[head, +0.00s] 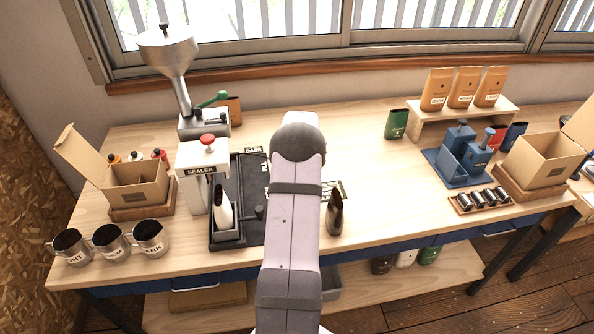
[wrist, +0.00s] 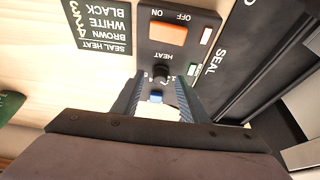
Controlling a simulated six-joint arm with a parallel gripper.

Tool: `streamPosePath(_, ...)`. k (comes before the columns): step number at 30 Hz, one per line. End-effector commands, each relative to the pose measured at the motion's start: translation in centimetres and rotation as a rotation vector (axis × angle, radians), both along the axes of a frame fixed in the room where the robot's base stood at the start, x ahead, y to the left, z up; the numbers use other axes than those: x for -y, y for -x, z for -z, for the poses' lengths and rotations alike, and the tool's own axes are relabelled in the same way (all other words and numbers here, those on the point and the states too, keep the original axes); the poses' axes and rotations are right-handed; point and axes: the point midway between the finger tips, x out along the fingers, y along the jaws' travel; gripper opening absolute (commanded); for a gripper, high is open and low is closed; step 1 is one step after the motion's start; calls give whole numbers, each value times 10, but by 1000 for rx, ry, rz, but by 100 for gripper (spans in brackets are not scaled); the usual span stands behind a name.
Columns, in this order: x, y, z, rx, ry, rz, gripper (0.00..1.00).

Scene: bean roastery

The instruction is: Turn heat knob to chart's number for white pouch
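The heat knob (wrist: 162,76) is small and black, on a dark panel marked HEAT in the wrist view. My gripper (wrist: 161,80) has its fingers either side of the knob, with slight gaps seeming to show. The seal heat chart (wrist: 98,22) is upside down at upper left; its WHITE row seems to read 3, but the digits are small. In the head view the white pouch (head: 223,212) stands upright in a holder by the sealer (head: 202,165). My arm hides the knob and gripper there.
An orange switch (wrist: 168,35) marked ON and OFF sits beyond the knob. A dark pouch (head: 335,214) stands right of my arm. Metal cups (head: 111,243) and an open carton (head: 135,190) are at left. The table between my arm and the blue stand (head: 463,155) is mostly clear.

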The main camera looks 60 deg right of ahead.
Motion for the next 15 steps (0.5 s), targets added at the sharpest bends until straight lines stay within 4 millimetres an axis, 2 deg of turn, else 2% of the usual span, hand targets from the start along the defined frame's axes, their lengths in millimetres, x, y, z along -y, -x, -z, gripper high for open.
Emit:
streamPosePath(12, 2, -2, 6, 1, 1, 0, 40)
streamPosePath(13, 2, -2, 6, 1, 1, 0, 37)
streamPosePath(15, 2, -2, 6, 1, 1, 0, 20)
